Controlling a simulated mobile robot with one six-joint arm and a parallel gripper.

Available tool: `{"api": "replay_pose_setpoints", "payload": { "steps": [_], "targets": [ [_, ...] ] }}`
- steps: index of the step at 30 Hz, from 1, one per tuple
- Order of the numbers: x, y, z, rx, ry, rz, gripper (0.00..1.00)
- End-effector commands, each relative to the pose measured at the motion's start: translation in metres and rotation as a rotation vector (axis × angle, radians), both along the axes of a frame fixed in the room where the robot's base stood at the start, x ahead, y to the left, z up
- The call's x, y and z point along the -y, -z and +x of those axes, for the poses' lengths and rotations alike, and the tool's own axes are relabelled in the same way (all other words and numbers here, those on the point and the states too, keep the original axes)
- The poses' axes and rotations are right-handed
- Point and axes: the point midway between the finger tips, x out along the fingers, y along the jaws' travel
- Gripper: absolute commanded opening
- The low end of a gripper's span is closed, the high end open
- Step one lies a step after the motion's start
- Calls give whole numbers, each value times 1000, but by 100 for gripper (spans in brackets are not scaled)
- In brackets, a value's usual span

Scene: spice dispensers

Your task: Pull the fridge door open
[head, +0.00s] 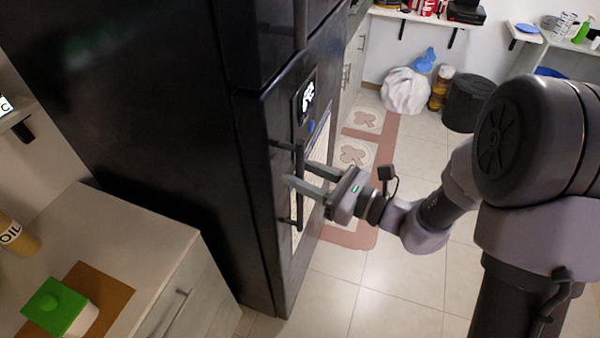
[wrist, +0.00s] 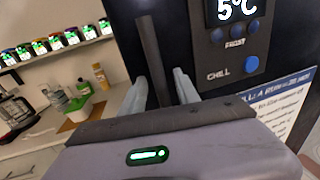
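The tall black fridge (head: 150,110) fills the left half of the head view, and its door (head: 285,120) looks shut. A dark vertical bar handle (head: 299,205) stands out from the door below the display panel. My gripper (head: 297,172) is at the handle, coming from the right, with its two pale fingers apart. In the wrist view the handle (wrist: 152,50) stands between the fingers of my gripper (wrist: 160,82), with some space visible on both sides. The lower part of the handle there is hidden behind my gripper's body.
A counter (head: 165,230) with a green-lidded container (head: 58,305) stands at left beside the fridge. Tiled floor (head: 390,290) is open in front of the door, with a pinkish mat (head: 350,235) along it. A black bin (head: 467,100) and white bag (head: 405,92) stand at the back.

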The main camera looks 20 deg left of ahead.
Motion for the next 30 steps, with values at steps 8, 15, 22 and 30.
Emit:
{"api": "replay_pose_setpoints", "payload": {
  "steps": [8, 15, 22, 30],
  "targets": [
    [-6, 0, 2, 0, 1, 1, 38],
    [-6, 0, 2, 0, 1, 1, 6],
    [-6, 0, 2, 0, 1, 0, 0],
    [-6, 0, 2, 0, 1, 0, 0]
  ]
}}
